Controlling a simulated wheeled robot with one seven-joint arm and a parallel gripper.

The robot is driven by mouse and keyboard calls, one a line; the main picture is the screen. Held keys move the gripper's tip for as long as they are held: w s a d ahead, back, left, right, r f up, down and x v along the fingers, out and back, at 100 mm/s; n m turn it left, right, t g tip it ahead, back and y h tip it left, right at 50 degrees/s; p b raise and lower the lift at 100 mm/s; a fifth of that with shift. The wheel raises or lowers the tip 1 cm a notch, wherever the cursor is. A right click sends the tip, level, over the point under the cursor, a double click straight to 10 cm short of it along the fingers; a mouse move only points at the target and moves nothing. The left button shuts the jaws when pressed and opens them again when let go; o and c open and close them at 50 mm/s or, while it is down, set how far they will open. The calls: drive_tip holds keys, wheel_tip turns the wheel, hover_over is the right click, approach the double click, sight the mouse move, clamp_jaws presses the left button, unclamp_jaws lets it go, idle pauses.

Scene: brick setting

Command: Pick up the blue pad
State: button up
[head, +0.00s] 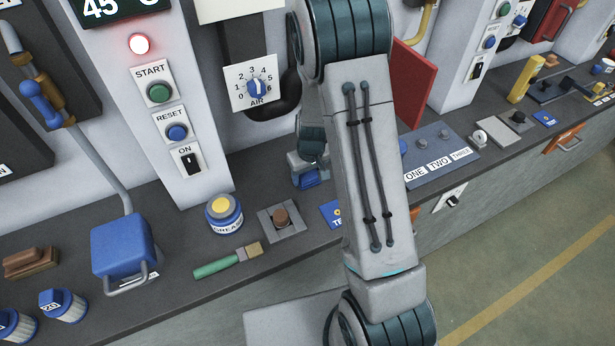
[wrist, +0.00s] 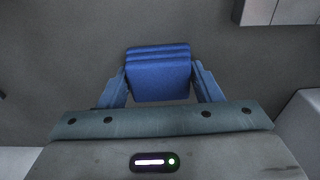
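The blue pad (wrist: 160,74) is a ribbed blue block and lies in the middle of the wrist view, between the two blue fingers of my gripper (wrist: 160,84). One finger stands close along each side of it, with little or no gap. I cannot tell whether they press on it. In the head view my gripper (head: 308,166) is low over the counter behind my arm, with blue showing at its tip. My arm hides part of that spot, and pad and fingers are hard to tell apart there.
A panel labelled ONE TWO THREE (head: 440,158) is right of my arm. The wall column (head: 160,60) rises behind.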

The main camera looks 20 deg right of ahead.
drive_tip(key=shift+r, duration=0.1)
drive_tip(key=shift+r, duration=0.45)
wheel_tip(320, 180, up, 3)
drive_tip(key=shift+w+d+r+b, duration=0.15)
drive_tip(key=shift+b, duration=0.5)
drive_tip(key=w+d+r+b, duration=0.1)
drive_tip(key=w+d+r, duration=0.1)
drive_tip(key=d, duration=0.3)
drive_tip(key=w+d+r+b, duration=0.1)
drive_tip(key=w+d+r, duration=0.1)
drive_tip(key=d+r, duration=0.2)
drive_tip(key=shift+w+d+r+b, duration=0.3)
drive_tip(key=shift+w+d+r, duration=0.05)
drive_tip(key=shift+d, duration=0.3)
drive_tip(key=shift+o, duration=0.4)
